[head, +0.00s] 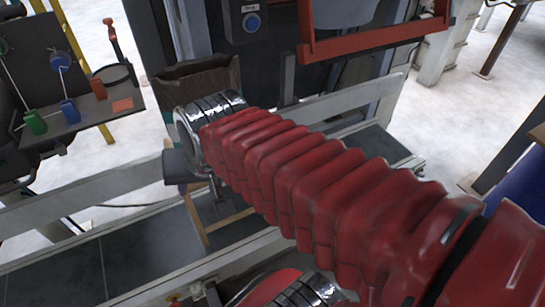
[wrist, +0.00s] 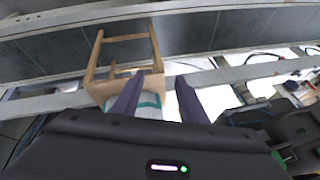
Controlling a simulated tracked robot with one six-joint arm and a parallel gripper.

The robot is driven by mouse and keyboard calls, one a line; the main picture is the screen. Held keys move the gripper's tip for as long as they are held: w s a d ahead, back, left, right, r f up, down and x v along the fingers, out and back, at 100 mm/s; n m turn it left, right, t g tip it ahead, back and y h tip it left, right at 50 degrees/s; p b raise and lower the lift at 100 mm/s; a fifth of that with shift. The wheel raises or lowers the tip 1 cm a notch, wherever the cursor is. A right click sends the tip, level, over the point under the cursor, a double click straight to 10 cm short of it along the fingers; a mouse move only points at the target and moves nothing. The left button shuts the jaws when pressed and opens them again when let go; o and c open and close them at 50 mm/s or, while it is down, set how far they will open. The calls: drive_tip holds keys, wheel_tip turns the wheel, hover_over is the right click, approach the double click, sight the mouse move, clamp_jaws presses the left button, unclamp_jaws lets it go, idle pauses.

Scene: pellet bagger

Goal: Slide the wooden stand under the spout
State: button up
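The wooden stand (wrist: 97,58) shows its pale legs and crossbars at upper left in the wrist view. In the head view, part of its frame (head: 196,218) shows below my arm's end; the rest is hidden. A whitish bag with a teal band (wrist: 148,108) is against the stand's top, partly behind my left finger. My gripper (wrist: 160,79) is open, its two dark fingers apart. The left finger overlaps the stand's top edge in the picture; the right finger is just right of it. I cannot tell whether either touches. I cannot make out the spout clearly.
A brown open-topped thing (head: 200,75) stands behind my arm's end. A grey rail (head: 90,200) and dark conveyor-like bed (head: 150,255) run across. A red-orange frame (head: 375,42) hangs at upper right. A panel with coloured blocks (head: 75,90) stands at left.

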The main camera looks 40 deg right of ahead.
drive_tip(key=w+d+f+m, duration=0.4)
drive_tip(key=d+m, duration=0.3)
drive_tip(key=m, duration=0.2)
drive_tip(key=w+d+f+m, duration=0.35)
drive_tip(key=d+m, duration=0.25)
drive_tip(key=m, duration=0.3)
drive_tip(key=s+d+f+m+g+h, duration=0.1)
drive_tip(key=d+f+m, duration=0.9)
drive_tip(key=d+m, duration=0.4)
drive_tip(key=shift+s+d+m, duration=0.15)
drive_tip(key=shift+d+m, duration=0.05)
drive_tip(key=shift+m, duration=0.5)
drive_tip(key=x, duration=1.3)
drive_tip(key=shift+d+f, duration=0.2)
drive_tip(key=shift+f, duration=0.15)
drive_tip(key=shift+c, duration=0.4)
clamp_jaws()
